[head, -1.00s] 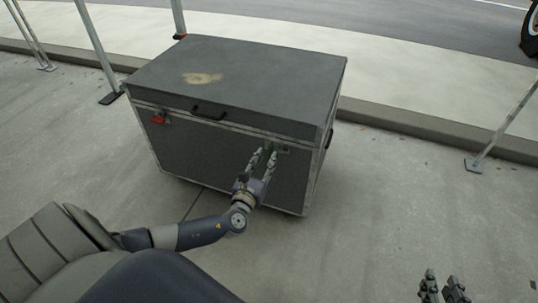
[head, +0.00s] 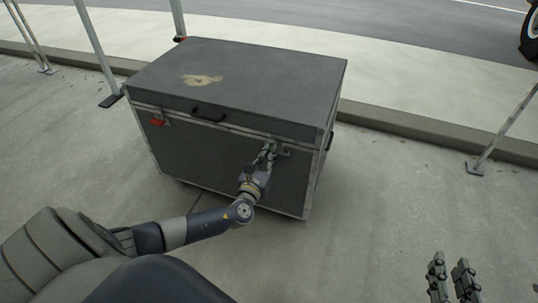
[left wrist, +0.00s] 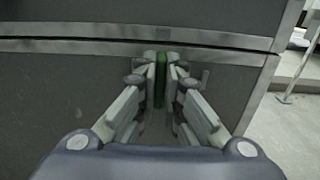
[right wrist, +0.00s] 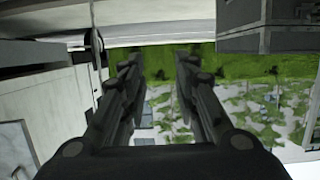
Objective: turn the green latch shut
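The green latch (left wrist: 160,82) is on the front of the dark grey case (head: 225,158), near its right corner just below the lid seam. In the left wrist view it is a narrow upright green strip between my left fingertips. My left gripper (head: 267,156) is drawn in around the latch, with a fingertip close against each side. In the head view the fingers largely hide the latch. My right gripper (head: 452,272) is open and empty at the lower right, away from the case; its spread fingers also show in the right wrist view (right wrist: 160,70).
A red latch (head: 157,122) is at the front left of the case, and a black handle (head: 208,113) is between the two latches. The lid is down. Metal posts (head: 500,125) stand left and right.

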